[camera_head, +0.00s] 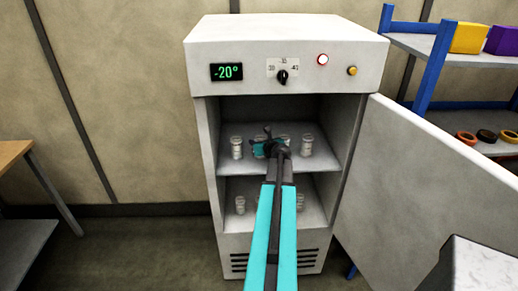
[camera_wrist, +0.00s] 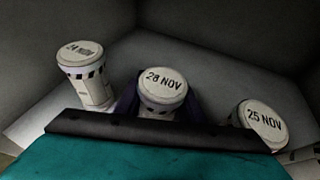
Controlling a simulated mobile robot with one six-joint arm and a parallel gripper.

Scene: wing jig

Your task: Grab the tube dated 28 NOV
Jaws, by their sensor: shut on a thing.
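The white tube labelled 28 NOV (camera_wrist: 162,86) is in the middle of the wrist view, its cap facing the camera. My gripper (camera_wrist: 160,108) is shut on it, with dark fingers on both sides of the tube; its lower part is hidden. The tube labelled 24 NOV (camera_wrist: 83,66) stands to the left and the tube labelled 25 NOV (camera_wrist: 262,124) to the right, both apart from the fingers. In the head view my gripper (camera_head: 268,145) is inside the freezer at the upper shelf and hides the held tube.
The freezer (camera_head: 290,45) reads -20° and its door (camera_head: 430,170) is open to the right. Other tubes stand close by on the upper shelf (camera_head: 325,160), and several on the lower shelf (camera_head: 270,190). A blue-framed rack (camera_head: 430,70) is behind the door.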

